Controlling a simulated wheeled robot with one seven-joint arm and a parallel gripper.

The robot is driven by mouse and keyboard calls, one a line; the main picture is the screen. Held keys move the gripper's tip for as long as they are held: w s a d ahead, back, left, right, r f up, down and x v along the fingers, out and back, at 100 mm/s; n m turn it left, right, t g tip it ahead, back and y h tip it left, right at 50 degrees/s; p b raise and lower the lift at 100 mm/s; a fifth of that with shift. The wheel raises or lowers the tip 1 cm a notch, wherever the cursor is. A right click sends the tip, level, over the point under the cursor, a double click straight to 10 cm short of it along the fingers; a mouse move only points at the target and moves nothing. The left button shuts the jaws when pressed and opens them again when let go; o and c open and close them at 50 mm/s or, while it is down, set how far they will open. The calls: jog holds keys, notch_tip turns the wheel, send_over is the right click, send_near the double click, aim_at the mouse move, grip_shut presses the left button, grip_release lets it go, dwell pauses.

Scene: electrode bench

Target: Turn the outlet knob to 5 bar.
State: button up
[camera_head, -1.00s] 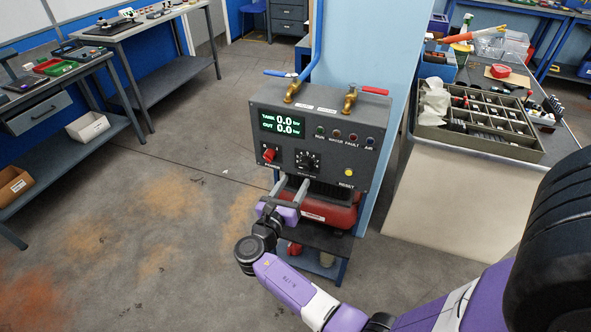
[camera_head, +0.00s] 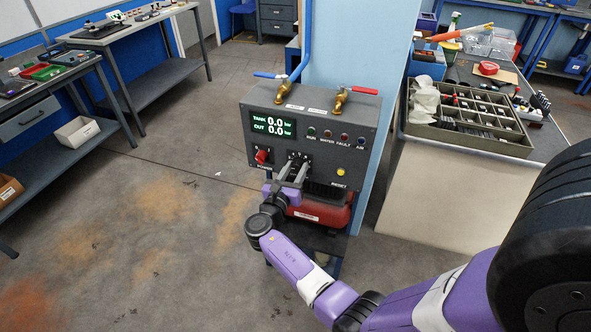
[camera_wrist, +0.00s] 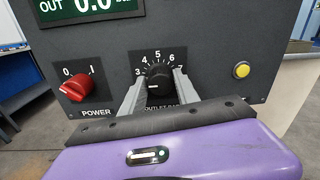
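The black outlet knob (camera_wrist: 158,78) sits on the grey panel (camera_head: 352,132), under a dial with 3 to 7 visible and 5 at the top. A short white mark shows on its lower left; the lower numbers are hidden. My gripper (camera_wrist: 158,84) is open, one finger on each side of the knob. Small gaps seem to show, and I cannot tell whether either finger touches. The green display (camera_head: 273,126) reads TANK 0.0 and OUT 0.0.
The red power switch (camera_wrist: 80,86) is left of the knob, and the yellow reset button (camera_wrist: 242,69) is right. A red-handled valve (camera_head: 341,98) and a blue-handled valve (camera_head: 282,90) stand on top. A red tank (camera_head: 318,208) sits below. Floor to the left is clear.

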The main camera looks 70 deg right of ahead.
grip_shut()
jog(key=shift+m, duration=0.4)
jog(key=shift+f+m+b, duration=0.1)
jog(key=shift+m+b, duration=0.75)
jog(key=shift+m, duration=0.15)
jog(key=m+b, duration=0.2)
jog(key=m, duration=0.2)
jog(key=shift+b, duration=0.35)
jog(key=m+b, duration=0.4)
jog(key=m, duration=0.1)
jog(key=shift+m+t, duration=0.3)
jog(key=shift+m, duration=0.1)
jog(key=m+b, duration=0.3)
jog(key=m, duration=0.1)
jog(key=shift+m+b, duration=0.3)
jog(key=shift+b, duration=0.1)
jog(key=shift+m, duration=0.3)
